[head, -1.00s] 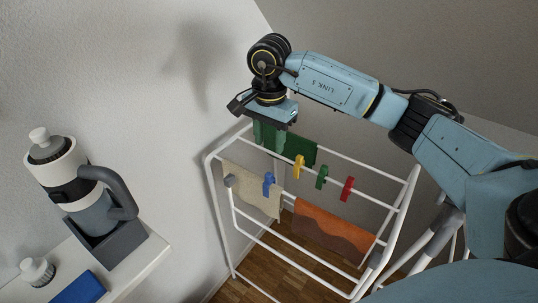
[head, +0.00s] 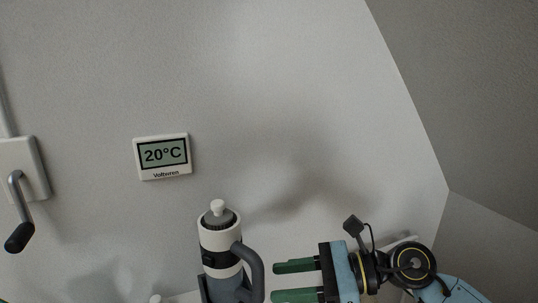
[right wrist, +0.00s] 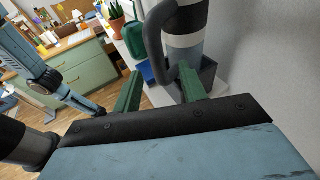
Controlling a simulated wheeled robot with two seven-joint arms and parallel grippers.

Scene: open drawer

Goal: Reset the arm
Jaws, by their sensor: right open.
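My right gripper (head: 280,281) is at the lower right of the head view, its dark green fingers pointing left, apart and empty. In the right wrist view, the same two fingers (right wrist: 160,80) are spread. A white-and-grey flask (head: 219,240) with a dark handle stands just left of the fingertips in the head view. The flask also shows beyond the fingers in the right wrist view (right wrist: 187,22); whether a finger touches it I cannot tell. Its base sits in a dark grey holder (right wrist: 208,75). My left gripper cannot be made out in either view.
A green drawer cabinet (right wrist: 80,72) and a potted plant (right wrist: 116,12) are farther off. Wall space above my right gripper is clear.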

